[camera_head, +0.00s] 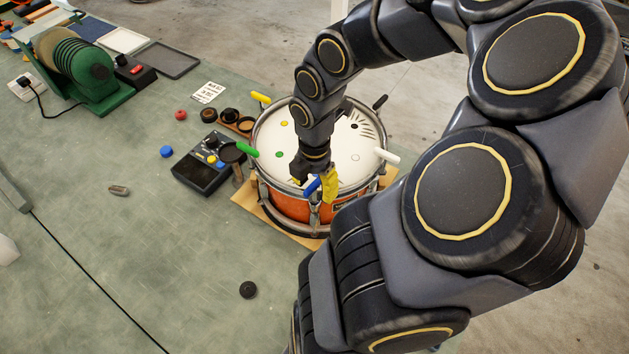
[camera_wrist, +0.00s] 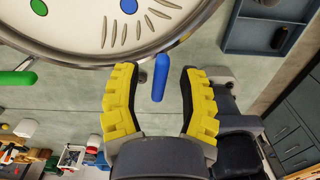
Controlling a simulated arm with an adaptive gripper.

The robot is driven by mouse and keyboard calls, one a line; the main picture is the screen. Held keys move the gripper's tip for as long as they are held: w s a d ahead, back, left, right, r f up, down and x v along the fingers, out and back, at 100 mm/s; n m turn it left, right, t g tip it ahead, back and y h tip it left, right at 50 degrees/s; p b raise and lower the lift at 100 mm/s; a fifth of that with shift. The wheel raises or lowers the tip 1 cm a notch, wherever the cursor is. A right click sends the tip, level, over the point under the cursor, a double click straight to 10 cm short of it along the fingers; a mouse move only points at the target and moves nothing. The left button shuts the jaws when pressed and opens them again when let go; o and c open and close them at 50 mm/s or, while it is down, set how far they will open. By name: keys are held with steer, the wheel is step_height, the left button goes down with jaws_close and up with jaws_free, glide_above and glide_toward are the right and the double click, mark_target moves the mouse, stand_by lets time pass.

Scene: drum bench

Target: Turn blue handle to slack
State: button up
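The blue handle (camera_head: 312,187) sticks out from the near rim of the drum (camera_head: 290,206), which has a white head and orange shell. In the wrist view the blue handle (camera_wrist: 160,80) stands between the yellow, black-padded fingers of my gripper (camera_wrist: 157,70). My gripper (camera_head: 314,183) is open around it, with a visible gap on each side. A blue dot (camera_wrist: 129,6) and a green dot (camera_wrist: 39,7) mark the drum head. A green handle (camera_head: 247,149), a yellow handle (camera_head: 261,98), a white handle (camera_head: 387,156) and a black handle (camera_head: 380,102) also sit around the rim.
The drum stands on a wooden board (camera_head: 244,200) on the green bench. A dark device with buttons (camera_head: 203,176) is close to its left. A black puck (camera_head: 248,290) and a blue cap (camera_head: 166,151) lie loose. The front left bench is mostly clear.

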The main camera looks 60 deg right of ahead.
mark_target(314, 183)
steer(key=shift+r, duration=0.1)
step_height(314, 183, up, 12)
stand_by(0.5)
stand_by(0.5)
